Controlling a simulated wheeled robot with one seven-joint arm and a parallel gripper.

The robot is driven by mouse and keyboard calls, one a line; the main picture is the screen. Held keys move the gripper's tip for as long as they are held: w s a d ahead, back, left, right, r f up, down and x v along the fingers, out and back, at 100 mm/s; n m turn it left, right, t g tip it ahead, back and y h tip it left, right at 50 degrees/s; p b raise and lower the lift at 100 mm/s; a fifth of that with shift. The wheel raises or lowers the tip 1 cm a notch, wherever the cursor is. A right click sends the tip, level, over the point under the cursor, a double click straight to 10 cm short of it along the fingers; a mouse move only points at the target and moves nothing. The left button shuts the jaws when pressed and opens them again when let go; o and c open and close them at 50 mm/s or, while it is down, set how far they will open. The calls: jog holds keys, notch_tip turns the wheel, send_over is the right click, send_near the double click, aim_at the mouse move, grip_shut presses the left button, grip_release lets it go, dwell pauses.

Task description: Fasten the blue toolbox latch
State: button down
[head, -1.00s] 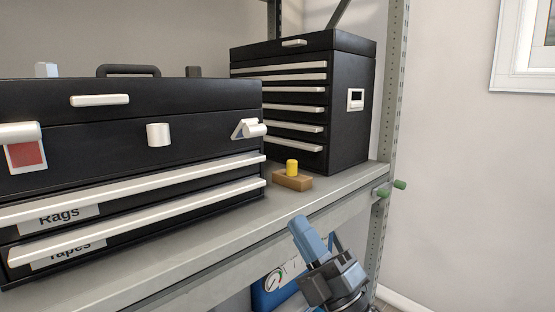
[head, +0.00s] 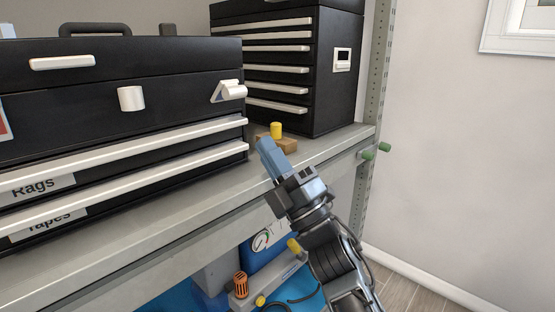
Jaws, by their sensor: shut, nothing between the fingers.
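A black toolbox (head: 60,85) stands on the shelf at the left; I see no blue toolbox. Its front right latch (head: 229,91) is white, with a tilted plate and a round end that stands out from the face. A white cylindrical fitting (head: 131,98) sits at the front middle. A red-marked piece (head: 3,120) is cut off at the left edge. My gripper (head: 264,147) has blue fingers, shut and empty. In the picture it is below and right of the right latch, apart from it, in front of the shelf edge.
A second black drawer chest (head: 325,85) stands behind at the right. A yellow knob (head: 276,130) on a wooden block sits on the shelf (head: 150,215) just behind my fingers. Green pegs (head: 384,147) stick out from the rack post. Blue equipment with a gauge (head: 262,239) is below.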

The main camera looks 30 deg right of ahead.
aim_at(237, 94)
jog(key=p+x, duration=0.2)
jog(key=x, duration=0.6)
jog(key=shift+w+r, duration=0.3)
jog(key=shift+s+r, duration=0.1)
jog(key=shift+r, duration=0.4)
jog(key=shift+w+a+r+p, duration=0.1)
jog(key=shift+w+r+p, duration=0.15)
jog(key=shift+r+p, duration=0.5)
jog(key=shift+w+a+r+p, duration=0.1)
jog(key=shift+w+r+p, duration=0.15)
jog(key=shift+r, duration=0.85)
jog(key=shift+w+r+p, duration=0.2)
jog(key=shift+r+p, duration=0.4)
jog(key=shift+r, duration=0.35)
